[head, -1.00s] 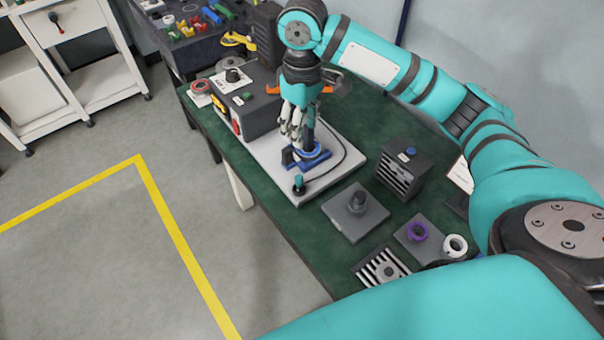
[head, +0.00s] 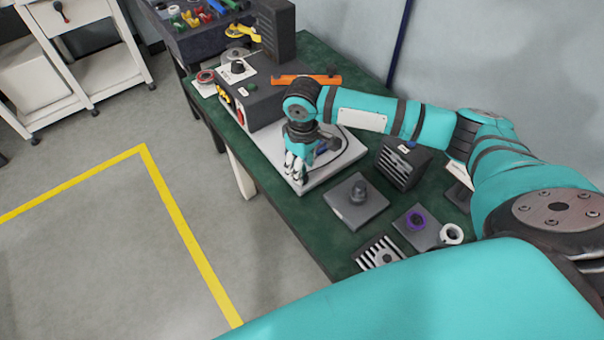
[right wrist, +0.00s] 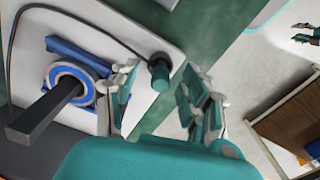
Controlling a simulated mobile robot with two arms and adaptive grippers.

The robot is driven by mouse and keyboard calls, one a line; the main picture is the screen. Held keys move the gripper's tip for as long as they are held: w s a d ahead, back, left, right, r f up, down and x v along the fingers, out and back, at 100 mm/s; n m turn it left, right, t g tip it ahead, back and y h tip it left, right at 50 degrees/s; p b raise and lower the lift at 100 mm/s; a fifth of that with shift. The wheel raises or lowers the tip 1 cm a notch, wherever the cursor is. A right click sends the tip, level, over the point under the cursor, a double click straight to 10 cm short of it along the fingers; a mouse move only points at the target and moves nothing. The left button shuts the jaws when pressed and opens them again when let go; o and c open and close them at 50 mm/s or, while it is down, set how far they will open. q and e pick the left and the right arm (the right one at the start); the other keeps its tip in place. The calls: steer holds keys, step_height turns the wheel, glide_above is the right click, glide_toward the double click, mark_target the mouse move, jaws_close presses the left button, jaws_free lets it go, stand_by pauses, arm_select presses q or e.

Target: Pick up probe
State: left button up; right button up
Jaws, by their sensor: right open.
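The probe (right wrist: 160,74) is a short teal and dark cylinder with a black cable, near the edge of a light grey base plate (head: 335,167). In the right wrist view it shows between the two fingers of my right gripper (right wrist: 158,82), which is open with a gap on both sides. In the head view my right gripper (head: 297,176) points down over the plate's front edge and hides the probe.
A blue ring fixture (right wrist: 73,82) with a dark bar stands on the plate. A dark control box (head: 262,100) is behind.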

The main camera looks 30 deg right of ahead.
steer(key=shift+f, duration=0.4)
jaws_close()
arm_select(q)
steer(key=shift+a, duration=0.25)
arm_select(e)
steer(key=shift+r, duration=0.15)
steer(key=shift+r, duration=0.25)
step_height(320, 180, up, 3)
steer(key=shift+a+f+b, duration=0.1)
steer(key=shift+b, duration=0.4)
arm_select(q)
steer(key=shift+s+f+b, duration=0.2)
steer(key=shift+f+b, duration=0.6)
steer(key=shift+f, duration=0.45)
arm_select(e)
steer(key=s+a+r, duration=0.1)
steer(key=s+a, duration=0.8)
steer(key=s, duration=0.4)
steer(key=shift+a+r, duration=0.2)
steer(key=shift+r, duration=0.05)
arm_select(q)
steer(key=shift+d, duration=0.1)
arm_select(e)
steer(key=shift+w, duration=0.1)
